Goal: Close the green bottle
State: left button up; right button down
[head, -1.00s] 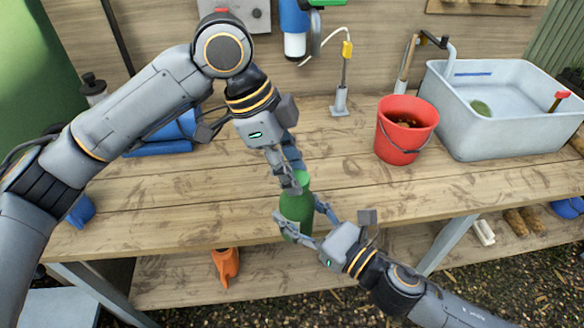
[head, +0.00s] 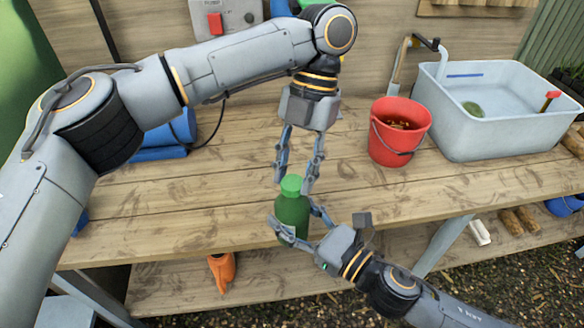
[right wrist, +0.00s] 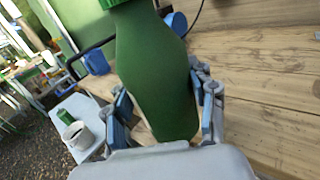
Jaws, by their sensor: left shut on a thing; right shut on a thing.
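The green bottle (head: 291,212) stands upright near the front edge of the workbench, with a lighter green cap (head: 291,184) at its top. My left gripper (head: 293,186) points down from above, with a finger on each side of the cap, shut on it. My right gripper (head: 297,222) reaches in from the lower right and is shut on the bottle's body. In the right wrist view the bottle (right wrist: 152,70) fills the middle between my right fingers. Only the cap's lower edge (right wrist: 113,3) shows there, so its seating is hard to judge.
A red bucket (head: 399,150) stands on the workbench (head: 200,205) to the right. A grey basin (head: 500,135) is at the far right. The bench around the bottle is largely clear.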

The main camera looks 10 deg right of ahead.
pick_arm(q)
jog(key=m+t, duration=0.1)
jog(key=m, duration=0.2)
jog(key=m+t+y, duration=0.1)
jog(key=m, duration=0.2)
jog(key=shift+s+d+m, duration=0.1)
jog(key=shift+s+m, duration=0.05)
jog(key=shift+m, duration=0.15)
jog(key=o, duration=0.7)
jog(key=shift+c, duration=0.2)
jog(key=shift+s+r, duration=0.1)
jog(key=shift+r, duration=2.2)
jog(key=shift+c, duration=0.4)
